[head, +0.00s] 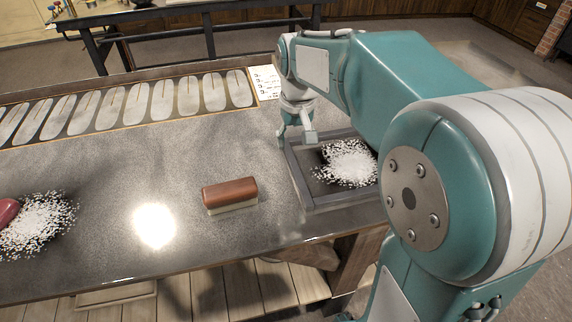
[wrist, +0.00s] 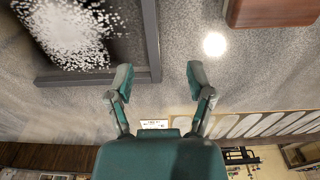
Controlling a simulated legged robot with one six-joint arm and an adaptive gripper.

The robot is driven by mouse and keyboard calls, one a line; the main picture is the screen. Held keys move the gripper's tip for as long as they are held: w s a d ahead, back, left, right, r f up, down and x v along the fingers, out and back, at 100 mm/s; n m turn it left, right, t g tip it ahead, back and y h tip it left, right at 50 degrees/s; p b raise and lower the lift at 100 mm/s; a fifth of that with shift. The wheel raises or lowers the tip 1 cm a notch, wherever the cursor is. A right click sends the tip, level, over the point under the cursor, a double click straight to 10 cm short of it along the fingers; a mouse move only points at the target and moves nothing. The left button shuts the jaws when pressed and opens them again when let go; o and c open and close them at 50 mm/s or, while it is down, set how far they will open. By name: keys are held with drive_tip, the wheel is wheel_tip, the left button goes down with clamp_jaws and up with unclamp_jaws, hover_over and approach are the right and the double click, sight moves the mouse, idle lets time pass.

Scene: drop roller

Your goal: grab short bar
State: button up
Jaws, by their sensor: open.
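A short bar (head: 230,195), reddish brown on top with a pale cream lower part, lies on the dark speckled counter left of the tray. Its brown side also shows at the upper right edge of the wrist view (wrist: 272,11), partly cut off. My gripper (head: 296,137) is above the counter near the tray's far left corner, apart from the bar. In the wrist view my gripper (wrist: 160,77) has its two fingers spread, with nothing between them.
A grey-framed tray (head: 302,180) with white granules stands right of the bar. A red rounded object (head: 7,212) lies by a white granule pile (head: 42,226) at far left. A strip of oval slots (head: 135,105) runs along the back. Counter around the bar is clear.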

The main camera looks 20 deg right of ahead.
wheel_tip(320, 180, down, 2)
drive_tip(key=w+d, duration=0.2)
drive_tip(key=w, duration=0.1)
hover_over(296, 168)
drive_tip(key=a, duration=0.2)
drive_tip(key=shift+g, duration=0.4)
drive_tip(key=f, duration=0.5)
drive_tip(key=shift+s+d+f, duration=0.15)
drive_tip(key=shift+s+d, duration=0.05)
drive_tip(key=shift+s, duration=0.05)
drive_tip(key=f, duration=0.1)
drive_tip(key=d+f, duration=0.1)
drive_tip(key=f, duration=0.1)
drive_tip(key=d+f, duration=0.1)
drive_tip(key=f, duration=0.1)
drive_tip(key=shift+w, duration=0.3)
drive_tip(key=shift+a+f, duration=0.1)
drive_tip(key=shift+f, duration=0.15)
drive_tip(key=shift+a, duration=0.35)
drive_tip(key=c, duration=0.8)
drive_tip(key=shift+d, duration=0.15)
clamp_jaws()
drive_tip(key=shift+d, duration=0.1)
